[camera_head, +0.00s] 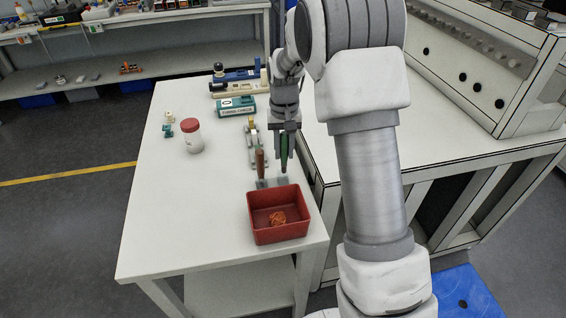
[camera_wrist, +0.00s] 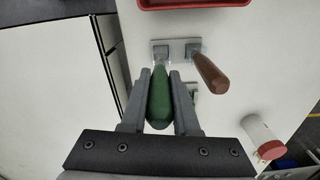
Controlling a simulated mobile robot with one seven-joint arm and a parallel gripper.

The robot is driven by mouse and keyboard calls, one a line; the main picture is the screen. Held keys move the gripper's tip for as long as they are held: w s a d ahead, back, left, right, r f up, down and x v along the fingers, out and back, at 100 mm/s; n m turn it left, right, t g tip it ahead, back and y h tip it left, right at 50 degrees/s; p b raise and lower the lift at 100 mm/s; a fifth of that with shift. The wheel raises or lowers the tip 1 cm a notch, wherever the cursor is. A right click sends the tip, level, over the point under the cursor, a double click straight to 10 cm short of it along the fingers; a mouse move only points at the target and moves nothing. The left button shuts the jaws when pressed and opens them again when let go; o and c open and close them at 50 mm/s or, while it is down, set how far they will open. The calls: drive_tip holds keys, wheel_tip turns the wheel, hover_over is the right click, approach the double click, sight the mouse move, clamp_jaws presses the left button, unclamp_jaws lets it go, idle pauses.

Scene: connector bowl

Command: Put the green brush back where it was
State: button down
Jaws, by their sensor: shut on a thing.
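The green brush (camera_wrist: 159,98) is between the two fingers of my gripper (camera_wrist: 160,75) in the wrist view, with the fingers shut on its handle. Its lower end is at or just above a small grey holder (camera_wrist: 178,51); I cannot tell whether it is seated. In the head view my gripper (camera_head: 285,127) holds the green brush (camera_head: 284,150) upright over the right part of the grey holder (camera_head: 272,183). A brown-handled tool (camera_head: 260,162) stands at the holder's left part; it also shows in the wrist view (camera_wrist: 210,74).
A red bin (camera_head: 262,236) with orange pieces stands just in front of the holder. A teal box (camera_head: 234,106) and other equipment stand behind. The table's left front (camera_head: 180,220) is clear.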

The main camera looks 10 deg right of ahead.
sight(283, 163)
drive_tip(key=shift+a+f, duration=0.2)
drive_tip(key=shift+f, duration=1.9)
drive_tip(key=shift+b, duration=0.3)
drive_tip(key=c, duration=0.7)
unclamp_jaws()
drive_tip(key=shift+o, duration=0.2)
